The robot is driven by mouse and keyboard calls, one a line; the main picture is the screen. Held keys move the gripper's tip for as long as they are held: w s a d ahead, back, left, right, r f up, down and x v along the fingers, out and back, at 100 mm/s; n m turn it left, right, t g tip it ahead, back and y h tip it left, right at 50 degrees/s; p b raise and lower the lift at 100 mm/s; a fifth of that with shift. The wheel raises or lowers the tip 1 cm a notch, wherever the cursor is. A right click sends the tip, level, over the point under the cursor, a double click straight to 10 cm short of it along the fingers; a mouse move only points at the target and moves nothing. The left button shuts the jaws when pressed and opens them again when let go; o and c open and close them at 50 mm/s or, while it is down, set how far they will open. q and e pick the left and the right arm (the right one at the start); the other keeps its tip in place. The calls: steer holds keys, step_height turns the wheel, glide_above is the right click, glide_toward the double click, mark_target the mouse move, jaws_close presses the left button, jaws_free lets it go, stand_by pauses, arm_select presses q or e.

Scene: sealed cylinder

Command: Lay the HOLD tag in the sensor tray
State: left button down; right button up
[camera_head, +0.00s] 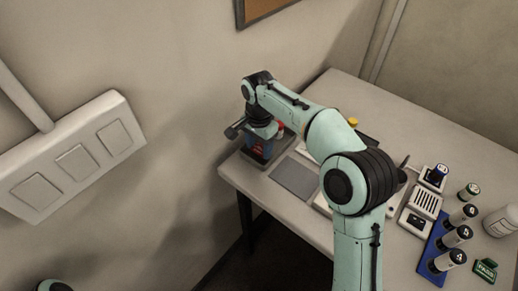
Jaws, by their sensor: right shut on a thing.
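My right arm reaches across the table to its far left corner. My right gripper (262,136) points down there, over a small dark grey tray (270,162) that I take for the sensor tray. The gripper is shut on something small. A red piece (281,127) shows beside the fingers and is probably the HOLD tag; its lettering is not readable and most of it is hidden. Red and dark blue patches show just below the fingers, and I cannot tell whether the tag touches the tray. My left gripper is out of view.
A flat grey pad (295,178) lies right of the tray. On the right stand a blue rack (430,268) with several dark-capped cylinders, a green PASS tag (485,269), a white bottle (500,221) and a slotted white device (426,204). The wall is close behind the tray.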

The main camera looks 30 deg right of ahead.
mark_target(259, 151)
steer(key=shift+f, duration=0.6)
steer(key=shift+f, duration=0.2)
steer(key=o, duration=0.7)
steer(key=shift+o, duration=0.2)
step_height(259, 151, up, 12)
steer(key=p, duration=0.3)
steer(key=shift+r, duration=0.2)
